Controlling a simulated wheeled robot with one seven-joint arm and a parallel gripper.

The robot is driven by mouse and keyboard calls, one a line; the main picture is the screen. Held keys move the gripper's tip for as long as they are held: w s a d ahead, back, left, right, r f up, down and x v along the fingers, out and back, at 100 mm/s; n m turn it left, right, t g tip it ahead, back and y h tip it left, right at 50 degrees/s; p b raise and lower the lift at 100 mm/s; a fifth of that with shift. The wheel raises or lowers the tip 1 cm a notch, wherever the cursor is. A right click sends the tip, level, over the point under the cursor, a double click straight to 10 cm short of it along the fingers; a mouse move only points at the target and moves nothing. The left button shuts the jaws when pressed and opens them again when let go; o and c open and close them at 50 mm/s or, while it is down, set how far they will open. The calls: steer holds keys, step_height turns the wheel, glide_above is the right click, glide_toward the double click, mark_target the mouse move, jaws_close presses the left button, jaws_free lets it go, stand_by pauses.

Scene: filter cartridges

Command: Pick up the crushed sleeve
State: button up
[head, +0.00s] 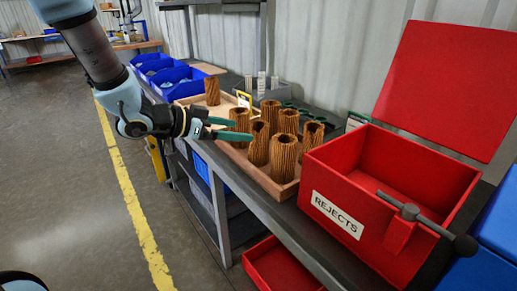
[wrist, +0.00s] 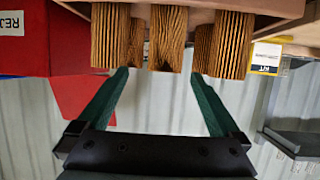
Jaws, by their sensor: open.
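Several brown pleated sleeves stand upright in a wooden tray (head: 228,150). One near-side sleeve (head: 259,144) looks pinched in at its side and seems to be the crushed one. In the wrist view, which is upside down, this sleeve (wrist: 168,38) is in the middle, between straight-sided sleeves. My gripper (head: 243,129) reaches in from the left with its green fingers apart. In the wrist view, the open gripper (wrist: 160,73) faces the middle sleeve, with nothing held between the fingers. I cannot tell whether the fingertips touch any sleeve.
A straight sleeve (head: 284,158) and another sleeve (head: 239,121) stand close on either side. An open red rejects box (head: 340,203) with its lid raised is at the right. Blue bins (head: 180,82) lie behind left. The tray's far-left part is mostly clear around one sleeve (head: 212,91).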

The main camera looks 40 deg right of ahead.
mark_target(258, 132)
steer(key=x, duration=0.5)
steer(key=w+p+x, duration=0.1)
steer(key=x, duration=0.2)
steer(key=shift+d+f, duration=0.15)
steer(key=shift+f, duration=0.05)
steer(key=shift+c, duration=0.4)
steer(key=c, duration=1.2)
